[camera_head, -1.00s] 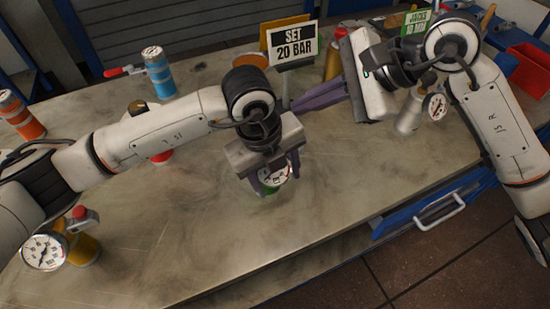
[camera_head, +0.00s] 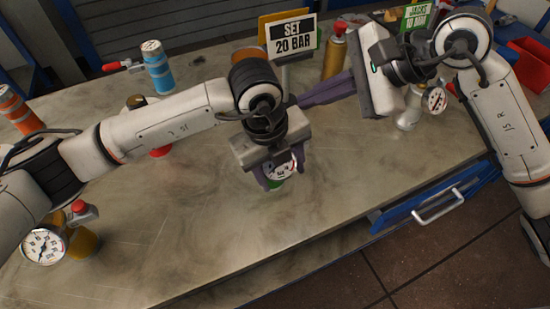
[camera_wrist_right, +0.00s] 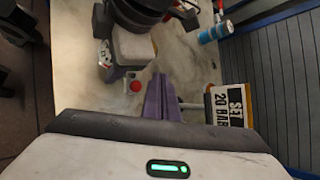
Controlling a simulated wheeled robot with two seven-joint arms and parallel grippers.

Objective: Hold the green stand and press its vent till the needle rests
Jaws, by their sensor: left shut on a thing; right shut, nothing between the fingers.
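The green stand (camera_head: 275,184) is in the middle of the bench in the head view, mostly hidden by my left gripper (camera_head: 277,180). That gripper is shut on it from above. Its white gauge face (camera_head: 284,170) shows between the fingers; the needle is too small to read. My right gripper (camera_head: 300,102) is shut and empty, its purple fingers pointing left behind my left wrist. In the right wrist view its fingertips (camera_wrist_right: 159,80) are beside a red button (camera_wrist_right: 134,86) next to my left gripper (camera_wrist_right: 125,70). That button looks like the stand's vent, with a small gap between.
A sign (camera_head: 290,35) reading "SET 20 BAR" stands behind my right fingers. A yellow gauge stand (camera_head: 83,240) is at front left, a blue canister (camera_head: 157,72) at the back, a silver gauge stand (camera_head: 410,108) at right. The front middle of the bench is clear.

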